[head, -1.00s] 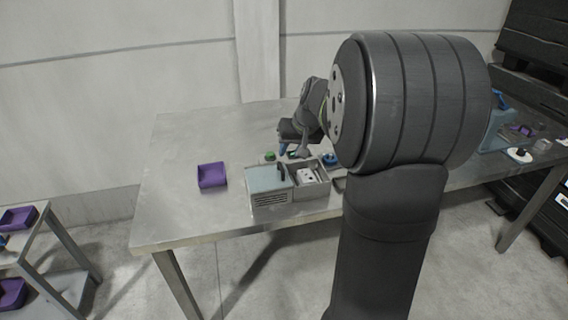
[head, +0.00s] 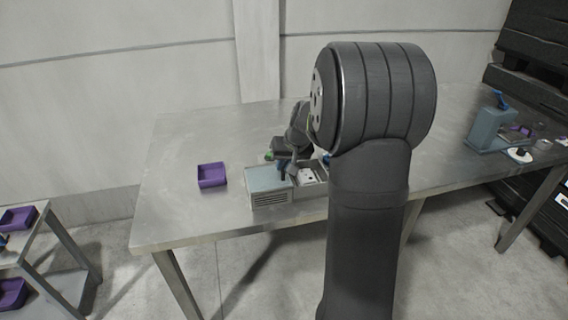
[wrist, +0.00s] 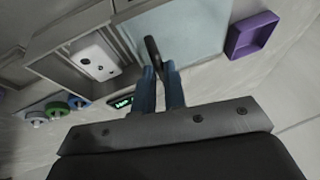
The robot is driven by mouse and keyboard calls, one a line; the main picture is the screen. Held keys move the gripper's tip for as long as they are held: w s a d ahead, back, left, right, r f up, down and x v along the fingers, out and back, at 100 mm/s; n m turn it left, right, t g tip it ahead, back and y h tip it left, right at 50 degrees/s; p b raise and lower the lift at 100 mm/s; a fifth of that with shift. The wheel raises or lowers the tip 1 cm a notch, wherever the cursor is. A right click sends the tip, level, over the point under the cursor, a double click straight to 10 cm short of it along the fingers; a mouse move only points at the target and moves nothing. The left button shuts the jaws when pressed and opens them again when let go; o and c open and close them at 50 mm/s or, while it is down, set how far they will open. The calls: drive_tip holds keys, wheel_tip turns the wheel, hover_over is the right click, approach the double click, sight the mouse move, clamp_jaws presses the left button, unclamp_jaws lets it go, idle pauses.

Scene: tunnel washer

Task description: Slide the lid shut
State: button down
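The grey box (head: 270,200) stands near the table's front edge. Its pale blue lid (head: 266,178) covers the left part, and the right part is open with a white block (head: 308,176) inside. In the wrist view the lid (wrist: 185,30) carries a black upright handle (wrist: 152,50). The white block (wrist: 94,58) also shows there in the open compartment. My gripper (wrist: 160,68) has its two blue fingers at the handle, one on either side of its near end. Whether they press on it is not clear. In the head view my gripper (head: 285,166) is just above the lid's right end.
A purple tray (head: 212,176) sits left of the box with clear table between. Several round coloured pieces (wrist: 54,109) and a small green-lit display (wrist: 121,102) lie beside the box. A blue-grey fixture (head: 490,130) stands far right.

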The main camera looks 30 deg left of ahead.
drive_tip(key=w+d, duration=0.9)
drive_tip(key=shift+w+d, duration=0.1)
drive_tip(key=c, duration=1.5)
unclamp_jaws()
drive_tip(key=shift+w+d, duration=0.1)
drive_tip(key=shift+r, duration=0.15)
drive_tip(key=v, duration=1.7)
drive_tip(key=shift+d, duration=0.1)
